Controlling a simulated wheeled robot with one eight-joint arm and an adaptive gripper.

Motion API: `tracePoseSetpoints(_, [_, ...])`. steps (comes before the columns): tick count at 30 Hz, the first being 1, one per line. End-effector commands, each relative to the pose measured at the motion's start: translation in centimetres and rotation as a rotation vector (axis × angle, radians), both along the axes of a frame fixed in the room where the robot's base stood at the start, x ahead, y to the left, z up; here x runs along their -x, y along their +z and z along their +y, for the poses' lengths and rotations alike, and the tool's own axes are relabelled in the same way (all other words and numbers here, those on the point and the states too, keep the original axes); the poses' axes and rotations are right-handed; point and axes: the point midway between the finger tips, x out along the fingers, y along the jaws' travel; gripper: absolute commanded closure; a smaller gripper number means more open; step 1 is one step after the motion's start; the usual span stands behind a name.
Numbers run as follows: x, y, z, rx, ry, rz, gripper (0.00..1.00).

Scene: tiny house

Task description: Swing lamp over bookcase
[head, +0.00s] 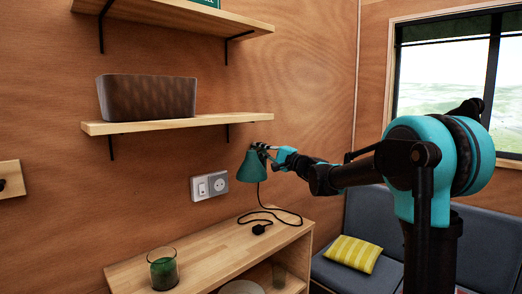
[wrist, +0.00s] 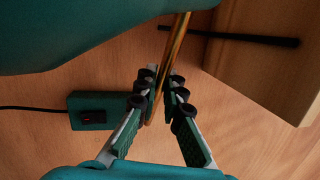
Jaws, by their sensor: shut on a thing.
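The lamp's teal shade (head: 251,168) hangs close to the wall above the right end of the bookcase (head: 205,246), under the lower wall shelf. In the wrist view the lamp's thin brass rod (wrist: 180,45) runs between the fingers of my gripper (wrist: 162,92), which is shut on it; the gripper shows small in the head view (head: 271,151). A large teal surface, apparently the shade (wrist: 70,30), fills the upper left of the wrist view. A teal box with a black switch (wrist: 95,110) is against the wall. Most of the rod is hidden in the head view.
A lower wall shelf (head: 180,122) holds a brown basket (head: 148,97). A green glass candle (head: 163,270) stands on the bookcase, and a black cord with a plug (head: 259,229) lies there. A socket (head: 209,186) is on the wall. A bench with a yellow cushion (head: 353,254) is at right.

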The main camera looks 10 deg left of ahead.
Motion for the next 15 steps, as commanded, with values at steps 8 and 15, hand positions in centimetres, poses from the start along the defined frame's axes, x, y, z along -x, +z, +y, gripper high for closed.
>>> tracePoseSetpoints(8, [-0.02,-0.04,-0.07,0.001,0.0,0.0,0.85])
tracePoseSetpoints(15, [-0.01,-0.03,-0.06,0.0,0.001,0.0,0.7])
